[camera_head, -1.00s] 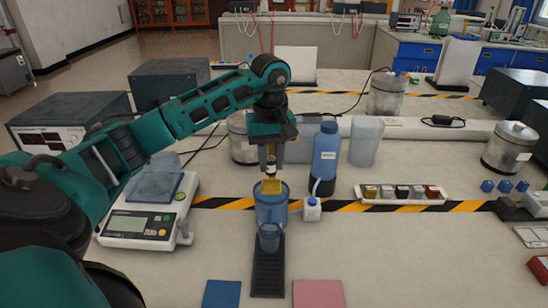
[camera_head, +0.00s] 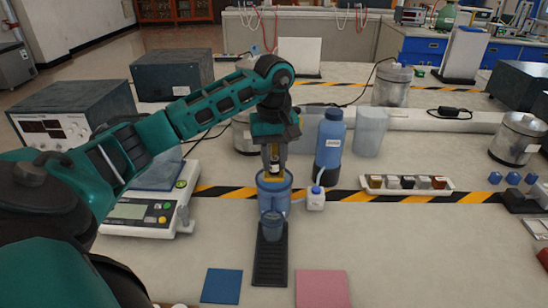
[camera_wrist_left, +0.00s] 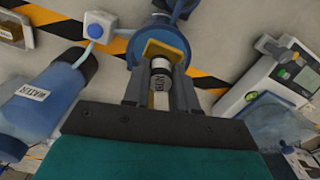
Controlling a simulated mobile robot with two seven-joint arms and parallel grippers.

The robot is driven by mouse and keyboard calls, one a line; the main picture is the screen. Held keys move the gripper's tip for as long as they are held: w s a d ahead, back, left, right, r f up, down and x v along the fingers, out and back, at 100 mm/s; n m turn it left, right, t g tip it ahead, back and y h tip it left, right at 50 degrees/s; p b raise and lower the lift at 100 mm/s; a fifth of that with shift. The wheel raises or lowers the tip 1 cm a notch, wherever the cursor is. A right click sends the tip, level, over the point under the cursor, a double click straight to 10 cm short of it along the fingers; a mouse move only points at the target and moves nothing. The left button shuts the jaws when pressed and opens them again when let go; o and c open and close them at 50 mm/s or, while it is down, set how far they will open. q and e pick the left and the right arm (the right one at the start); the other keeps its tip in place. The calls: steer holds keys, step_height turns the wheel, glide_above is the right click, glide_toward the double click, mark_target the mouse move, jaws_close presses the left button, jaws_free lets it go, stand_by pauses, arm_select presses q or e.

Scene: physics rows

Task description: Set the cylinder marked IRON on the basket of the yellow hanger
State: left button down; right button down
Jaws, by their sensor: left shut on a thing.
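The cylinder marked IRON (camera_wrist_left: 161,84) is between the fingers of my left gripper (camera_wrist_left: 160,98) in the left wrist view, its label facing the camera. In the head view, my left gripper (camera_head: 274,170) points down over the blue vessel (camera_head: 272,196), shut on the cylinder (camera_head: 275,164). The yellow hanger (camera_wrist_left: 166,47) shows just beyond the cylinder's end, at the vessel's mouth; it also shows in the head view (camera_head: 271,179). I cannot tell whether the cylinder touches its basket. My right gripper is not in view.
A small blue cup (camera_head: 272,229) stands on a dark strip (camera_head: 270,264) in front of the vessel. A scale (camera_head: 146,212) is left. A tray of small blocks (camera_head: 405,184) lies right.

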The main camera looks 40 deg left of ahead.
arm_select(q)
steer(key=shift+f, duration=0.3)
steer(key=shift+c, duration=2.4)
jaws_free()
step_height(320, 180, up, 6)
steer(key=p, duration=0.3)
steer(key=shift+f+p, duration=0.25)
steer(key=shift+p, duration=0.15)
steer(key=shift+r, duration=1.25)
steer(key=shift+s, duration=0.1)
